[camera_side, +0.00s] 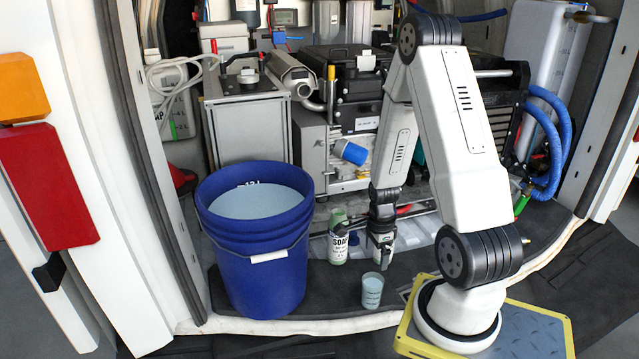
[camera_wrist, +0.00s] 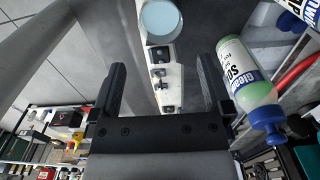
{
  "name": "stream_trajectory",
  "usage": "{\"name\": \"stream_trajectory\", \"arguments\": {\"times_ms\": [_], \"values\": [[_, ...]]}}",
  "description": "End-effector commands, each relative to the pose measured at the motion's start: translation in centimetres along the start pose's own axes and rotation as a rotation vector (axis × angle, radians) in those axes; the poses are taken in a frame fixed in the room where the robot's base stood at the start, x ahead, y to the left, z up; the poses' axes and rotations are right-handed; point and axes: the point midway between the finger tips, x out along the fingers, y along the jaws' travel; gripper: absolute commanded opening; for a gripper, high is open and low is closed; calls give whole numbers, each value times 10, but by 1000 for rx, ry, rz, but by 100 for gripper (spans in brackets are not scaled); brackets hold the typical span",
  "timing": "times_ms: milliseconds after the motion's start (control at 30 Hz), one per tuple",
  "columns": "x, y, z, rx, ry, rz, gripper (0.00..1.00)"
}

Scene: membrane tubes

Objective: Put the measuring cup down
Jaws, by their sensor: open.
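The measuring cup (camera_side: 372,291) is a small clear cup with pale blue liquid. It stands upright on the dark floor mat (camera_side: 330,283), just in front of my gripper. In the wrist view the cup (camera_wrist: 160,21) shows from above at the top, beyond the fingertips and cut by the frame edge. My gripper (camera_side: 381,258) points down just behind and above the cup, apart from it as far as I can tell. In the wrist view its two fingers (camera_wrist: 161,75) are spread wide with nothing between them.
A large blue bucket (camera_side: 255,270) of water stands left of the cup. A green-and-white soap bottle (camera_side: 338,246) stands behind it, close to my gripper; the wrist view shows a soap bottle (camera_wrist: 245,78) right of the fingers. Mat between bucket and cup is clear.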

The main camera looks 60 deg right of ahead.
Motion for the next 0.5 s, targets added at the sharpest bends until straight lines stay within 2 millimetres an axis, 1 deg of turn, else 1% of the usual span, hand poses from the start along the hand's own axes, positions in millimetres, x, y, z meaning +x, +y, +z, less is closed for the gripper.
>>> {"name": "stream_trajectory", "arguments": {"times_ms": [333, 433, 500], "values": [[-1, 0, 1, -9, 0, -1, 100], [-4, -1, 6, -53, 0, -6, 100], [-8, -2, 13, -113, 1, -13, 100]]}}
